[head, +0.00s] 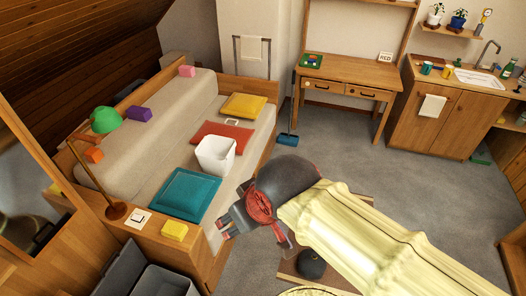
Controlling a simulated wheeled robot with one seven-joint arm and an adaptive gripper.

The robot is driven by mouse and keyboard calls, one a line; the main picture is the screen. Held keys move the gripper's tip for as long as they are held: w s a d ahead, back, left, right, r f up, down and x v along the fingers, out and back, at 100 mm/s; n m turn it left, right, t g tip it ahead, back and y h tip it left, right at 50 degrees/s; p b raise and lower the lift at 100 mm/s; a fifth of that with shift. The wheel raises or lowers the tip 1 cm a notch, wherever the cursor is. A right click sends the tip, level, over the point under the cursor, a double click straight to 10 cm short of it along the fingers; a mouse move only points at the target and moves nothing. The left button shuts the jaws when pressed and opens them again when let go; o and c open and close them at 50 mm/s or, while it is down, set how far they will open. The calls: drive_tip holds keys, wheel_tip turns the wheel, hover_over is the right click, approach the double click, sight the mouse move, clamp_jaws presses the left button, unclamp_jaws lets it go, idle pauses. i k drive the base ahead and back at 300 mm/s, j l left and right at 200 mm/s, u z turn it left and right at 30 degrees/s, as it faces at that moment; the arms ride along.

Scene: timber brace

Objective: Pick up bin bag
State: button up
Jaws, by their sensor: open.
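My gripper (224,226) is open in the head view, low in front of the bed's near edge, with its fingers towards the left. I see nothing between its fingers. A dark, rounded lump (311,264) sits on a low wooden board to the right of and below my gripper, partly beside my arm's pale yellow sleeve. It may be the bin bag, but I cannot tell for sure. A white bin (215,155) stands on the bed, above and apart from my gripper; its inside is hard to make out.
A teal cushion (187,195), a red cushion (222,139) and a yellow cushion (243,106) lie on the bed. Grey crates (160,281) stand at the lower left. A blue broom (288,138) stands beyond the bed. Grey floor (390,160) is clear before the desk (350,72).

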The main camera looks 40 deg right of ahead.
sight(215, 155)
drive_tip(key=z, duration=1.05)
drive_tip(key=l+z, duration=0.85)
drive_tip(key=i+l+z, duration=0.15)
drive_tip(key=l+z, duration=0.3)
drive_tip(key=i+l, duration=0.55)
drive_tip(key=i, duration=0.15)
drive_tip(key=i+l, duration=0.55)
drive_tip(key=i, duration=0.2)
drive_tip(key=i+j+u, duration=0.3)
drive_tip(key=i+u, duration=1.15)
drive_tip(key=i+l+u, duration=0.45)
drive_tip(key=i+j+u, duration=0.2)
drive_tip(key=u, duration=0.25)
drive_tip(key=i+u, duration=0.35)
drive_tip(key=u, duration=0.15)
drive_tip(key=i+u, duration=0.3)
drive_tip(key=u, duration=0.15)
drive_tip(key=i+l+u, duration=0.15)
drive_tip(key=i+u, duration=0.15)
drive_tip(key=u, duration=0.15)
drive_tip(key=i+l+u, duration=0.25)
drive_tip(key=u, duration=0.25)
drive_tip(key=i+l+u, duration=0.1)
drive_tip(key=i+u, duration=0.25)
drive_tip(key=i+l+u, duration=0.15)
drive_tip(key=u, duration=0.2)
drive_tip(key=i+l+u, duration=0.3)
